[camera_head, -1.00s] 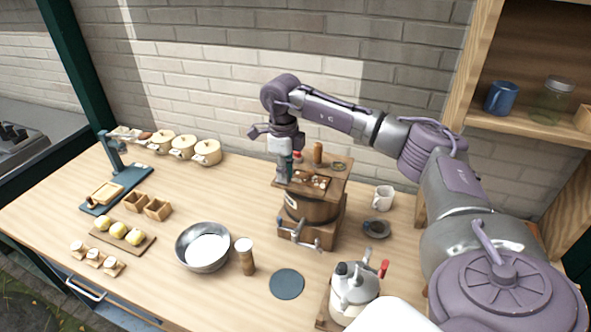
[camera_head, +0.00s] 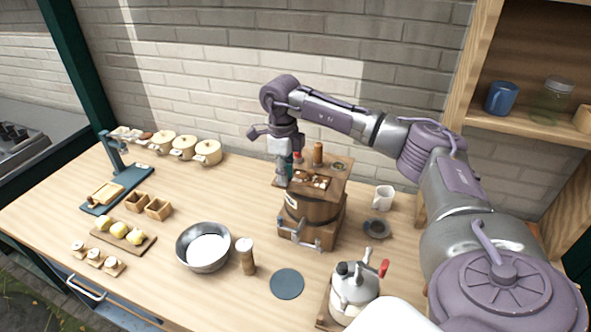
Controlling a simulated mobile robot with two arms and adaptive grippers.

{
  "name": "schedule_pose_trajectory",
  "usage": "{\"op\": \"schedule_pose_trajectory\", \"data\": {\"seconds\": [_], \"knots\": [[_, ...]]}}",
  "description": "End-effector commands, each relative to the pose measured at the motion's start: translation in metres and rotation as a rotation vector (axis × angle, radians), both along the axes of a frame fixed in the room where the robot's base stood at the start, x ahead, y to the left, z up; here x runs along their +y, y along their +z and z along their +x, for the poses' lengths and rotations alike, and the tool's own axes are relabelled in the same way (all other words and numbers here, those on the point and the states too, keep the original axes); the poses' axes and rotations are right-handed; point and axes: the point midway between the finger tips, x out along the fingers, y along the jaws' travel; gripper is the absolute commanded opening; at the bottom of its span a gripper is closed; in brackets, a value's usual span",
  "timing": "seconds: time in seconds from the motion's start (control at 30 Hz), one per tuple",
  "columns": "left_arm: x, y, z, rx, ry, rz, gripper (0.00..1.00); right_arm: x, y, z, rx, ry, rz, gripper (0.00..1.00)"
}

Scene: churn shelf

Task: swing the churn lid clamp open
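The wooden churn (camera_head: 311,207) stands on the counter right of centre, with a square wooden lid (camera_head: 327,184) on top. Small fittings and a brown knob (camera_head: 318,152) sit on or just behind the lid. A metal clamp bar (camera_head: 296,233) shows low on the churn's front. My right gripper (camera_head: 283,181) points down at the lid's left edge, close to the churn's top. Its fingers are small and partly lost against the bottles and lid, so I cannot tell whether they are open or hold anything. My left gripper is out of view.
A metal bowl (camera_head: 204,248), a shaker (camera_head: 246,257) and a dark round mat (camera_head: 286,284) lie in front. A white mug (camera_head: 383,197) and dark dish (camera_head: 377,229) are right of the churn. Lidded pots (camera_head: 207,152) line the back.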

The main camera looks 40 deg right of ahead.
Motion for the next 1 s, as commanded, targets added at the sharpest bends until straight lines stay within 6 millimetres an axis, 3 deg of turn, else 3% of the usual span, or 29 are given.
{"op": "schedule_pose_trajectory", "data": {"seconds": [0.03,0.83,1.0], "knots": [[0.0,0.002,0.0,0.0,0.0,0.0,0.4,0.008,0.011,0.01,-0.044,0.012,0.016,0.31],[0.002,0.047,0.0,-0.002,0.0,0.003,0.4,0.003,0.069,0.006,-0.028,0.003,0.01,0.31],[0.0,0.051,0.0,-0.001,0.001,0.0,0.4,0.003,0.074,0.006,-0.027,0.003,0.009,0.31]]}}
